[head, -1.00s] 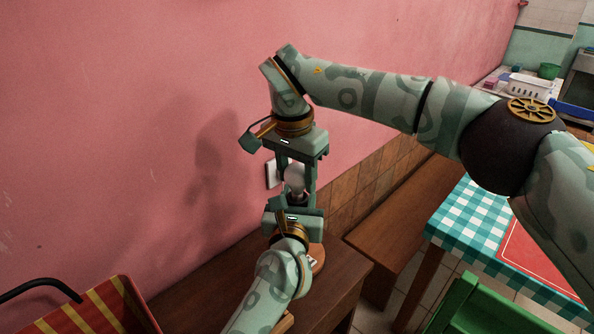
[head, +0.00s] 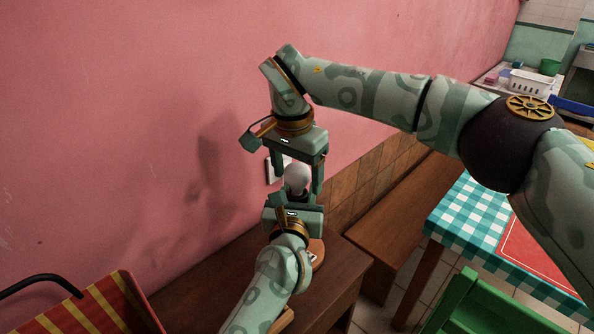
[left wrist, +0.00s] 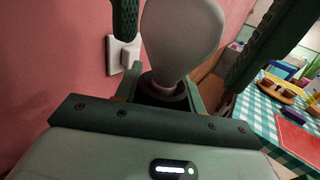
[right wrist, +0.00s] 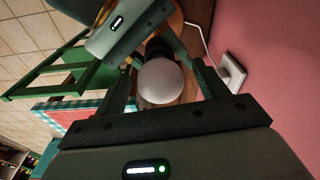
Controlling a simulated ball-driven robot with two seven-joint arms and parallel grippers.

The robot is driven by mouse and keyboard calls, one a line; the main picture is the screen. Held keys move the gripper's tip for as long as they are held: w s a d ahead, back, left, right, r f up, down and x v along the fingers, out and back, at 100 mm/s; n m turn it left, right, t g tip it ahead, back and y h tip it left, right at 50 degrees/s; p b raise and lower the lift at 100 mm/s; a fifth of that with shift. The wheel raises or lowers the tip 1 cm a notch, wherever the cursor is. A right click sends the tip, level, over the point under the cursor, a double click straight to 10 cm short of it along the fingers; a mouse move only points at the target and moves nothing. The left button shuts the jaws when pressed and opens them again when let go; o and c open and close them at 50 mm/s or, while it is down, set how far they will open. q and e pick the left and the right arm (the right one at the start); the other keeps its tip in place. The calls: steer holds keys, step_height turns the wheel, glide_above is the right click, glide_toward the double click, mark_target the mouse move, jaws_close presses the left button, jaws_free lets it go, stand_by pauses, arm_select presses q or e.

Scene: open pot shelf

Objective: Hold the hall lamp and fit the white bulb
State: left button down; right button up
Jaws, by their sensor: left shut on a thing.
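The white bulb (head: 297,179) stands upright with its neck down in the dark socket of the hall lamp (left wrist: 163,93). It also shows in the left wrist view (left wrist: 182,35) and from above in the right wrist view (right wrist: 165,82). The lamp's round wooden base (head: 318,252) shows partly behind my left gripper (head: 295,201), which is shut on the lamp below the bulb. My right gripper (head: 297,186) points down from above, open, with one finger on each side of the bulb and gaps between. The lamp's stem is mostly hidden.
A white wall plate (right wrist: 232,70) with a cable is on the pink wall just behind. A wooden bench (head: 345,285) lies below. A checkered table (head: 465,215) and green chair (head: 470,310) are at the right, a striped red container (head: 95,310) at lower left.

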step_height(320, 180, up, 12)
steer(key=shift+s+a, duration=0.35)
steer(key=shift+s, duration=0.1)
stand_by(0.7)
arm_select(q)
steer(key=c, duration=0.8)
jaws_free()
steer(key=shift+o, duration=0.2)
steer(key=shift+s, duration=0.1)
